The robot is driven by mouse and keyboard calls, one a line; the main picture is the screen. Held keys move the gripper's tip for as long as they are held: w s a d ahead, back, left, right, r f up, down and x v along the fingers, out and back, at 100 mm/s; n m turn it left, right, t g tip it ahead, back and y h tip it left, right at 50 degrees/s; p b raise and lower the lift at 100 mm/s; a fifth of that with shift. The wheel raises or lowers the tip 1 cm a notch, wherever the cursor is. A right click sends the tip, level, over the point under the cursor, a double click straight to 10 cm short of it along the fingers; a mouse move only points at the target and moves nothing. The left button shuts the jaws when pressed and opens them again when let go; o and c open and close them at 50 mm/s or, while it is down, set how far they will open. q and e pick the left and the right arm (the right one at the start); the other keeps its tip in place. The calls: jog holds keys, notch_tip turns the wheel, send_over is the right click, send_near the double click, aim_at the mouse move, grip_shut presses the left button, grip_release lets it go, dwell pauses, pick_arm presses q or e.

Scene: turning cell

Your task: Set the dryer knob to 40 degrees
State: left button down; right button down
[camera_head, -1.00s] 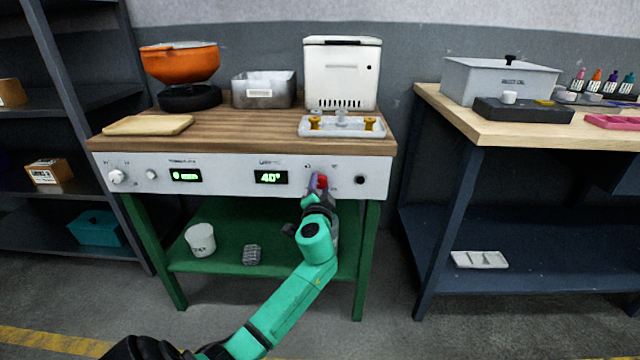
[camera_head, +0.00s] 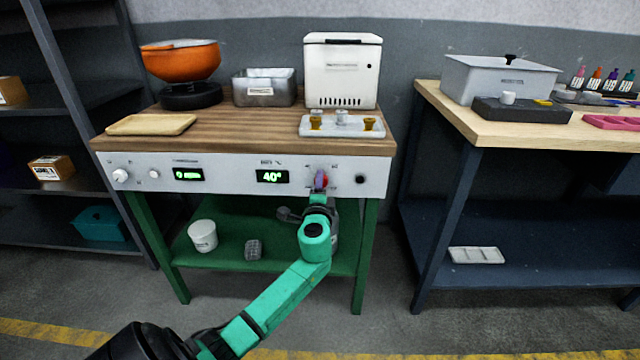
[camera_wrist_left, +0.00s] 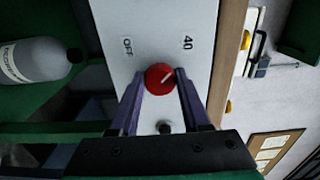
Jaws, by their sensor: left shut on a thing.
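The red dryer knob (camera_wrist_left: 160,79) sits on the white front panel (camera_head: 222,183) of the wooden bench. In the left wrist view its white pointer mark slants toward the side of the printed "40", with "OFF" on the other side. My left gripper (camera_wrist_left: 160,82) is shut on the knob, one purple finger on each side. In the head view the gripper (camera_head: 322,180) hides most of the knob. The green display (camera_head: 272,177) left of it reads 40°. My right gripper is not in view.
A black button (camera_head: 360,180) is right of the knob. A white knob (camera_head: 120,175) and a second display (camera_head: 188,175) are at the panel's left. On the bench stand a white dryer box (camera_head: 342,72), a metal tin (camera_head: 264,90) and an orange hopper (camera_head: 180,64).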

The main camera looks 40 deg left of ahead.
pick_arm(q)
jog(key=shift+f, duration=0.15)
jog(key=shift+c, duration=1.8)
grip_release()
jog(key=v, duration=1.4)
jog(key=shift+s+d, duration=0.2)
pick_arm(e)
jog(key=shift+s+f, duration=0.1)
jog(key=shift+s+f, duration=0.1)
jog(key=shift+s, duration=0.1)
